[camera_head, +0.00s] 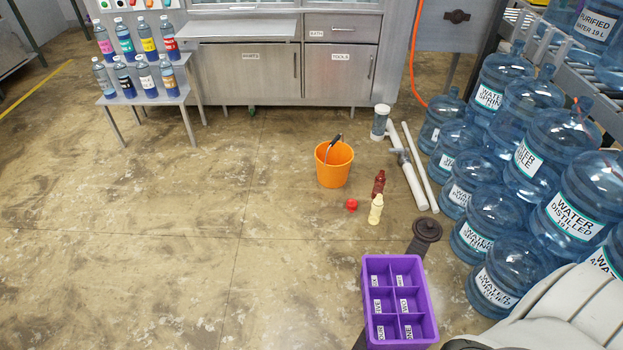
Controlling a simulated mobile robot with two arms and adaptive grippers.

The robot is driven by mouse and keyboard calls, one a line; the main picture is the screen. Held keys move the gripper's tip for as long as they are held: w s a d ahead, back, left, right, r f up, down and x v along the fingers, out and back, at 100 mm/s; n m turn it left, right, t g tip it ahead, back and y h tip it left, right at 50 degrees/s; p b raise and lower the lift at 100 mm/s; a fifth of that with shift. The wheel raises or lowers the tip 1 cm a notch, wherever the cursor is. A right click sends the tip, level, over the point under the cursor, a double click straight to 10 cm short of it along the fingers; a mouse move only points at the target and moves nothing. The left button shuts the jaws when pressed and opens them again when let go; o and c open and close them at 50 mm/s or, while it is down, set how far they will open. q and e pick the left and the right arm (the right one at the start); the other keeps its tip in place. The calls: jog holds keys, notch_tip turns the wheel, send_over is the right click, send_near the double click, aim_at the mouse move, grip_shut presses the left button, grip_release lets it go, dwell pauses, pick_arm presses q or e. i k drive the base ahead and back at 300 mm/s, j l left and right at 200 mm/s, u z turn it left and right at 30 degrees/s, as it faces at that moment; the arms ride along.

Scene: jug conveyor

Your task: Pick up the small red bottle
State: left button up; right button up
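The small red bottle (379,184) stands upright on the concrete floor, right of the orange bucket. It is dark red with a narrow neck. A small cream-coloured bottle (376,212) stands just in front of it and may overlap its lower edge. A small bright red object (351,205) lies on the floor to the left of the two bottles; I cannot tell what it is. Neither of my grippers shows. Only a white part of my arm enters at the bottom right corner.
An orange bucket (333,166) stands behind left. White pipes (413,183) and many large water jugs (491,209) are to the right. A purple divided crate (430,306) and a dark round-headed object (427,229) lie nearer. The floor on the left is clear.

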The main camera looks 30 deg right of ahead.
aim_at(380, 180)
jog(key=i+j, duration=0.25)
jog(key=i, duration=0.2)
jog(key=i+j+z, duration=0.1)
jog(key=i+j, duration=0.15)
jog(key=i, duration=0.25)
